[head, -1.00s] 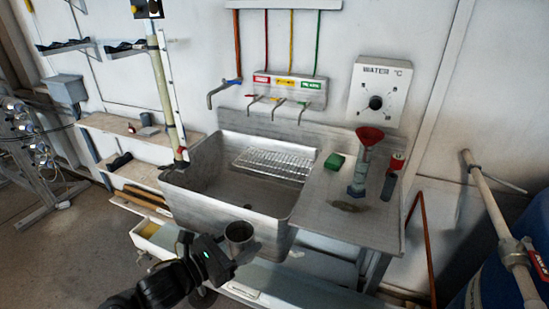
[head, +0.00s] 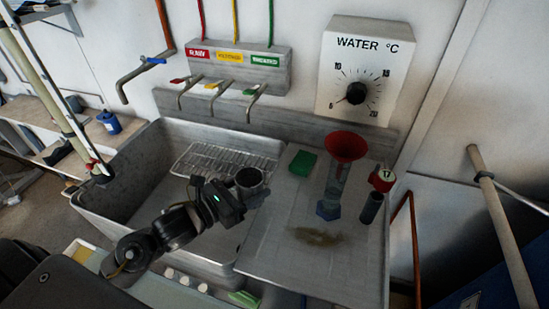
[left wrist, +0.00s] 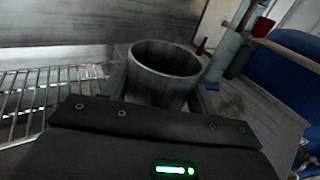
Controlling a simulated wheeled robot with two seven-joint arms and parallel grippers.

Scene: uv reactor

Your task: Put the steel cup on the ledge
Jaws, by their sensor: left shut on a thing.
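The steel cup (head: 250,180) is upright in my left gripper (head: 243,190), which is shut on it. In the head view the cup is over the right part of the sink basin (head: 135,185), near the wire rack and the drainboard's left edge. In the left wrist view the cup (left wrist: 165,72) stands between the fingers with its open rim up, and its lower part is hidden by the gripper body. The flat grey drainboard (head: 285,265) right of the basin may be the ledge; I cannot tell for sure. My right gripper is not in view.
On the drainboard stand a green block (head: 302,163), a cylinder with a red funnel (head: 345,147), and a dark bottle with a red top (head: 372,205). A brown stain (head: 318,236) lies in front. Taps (head: 220,90) hang above the basin. The drainboard's front is free of objects.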

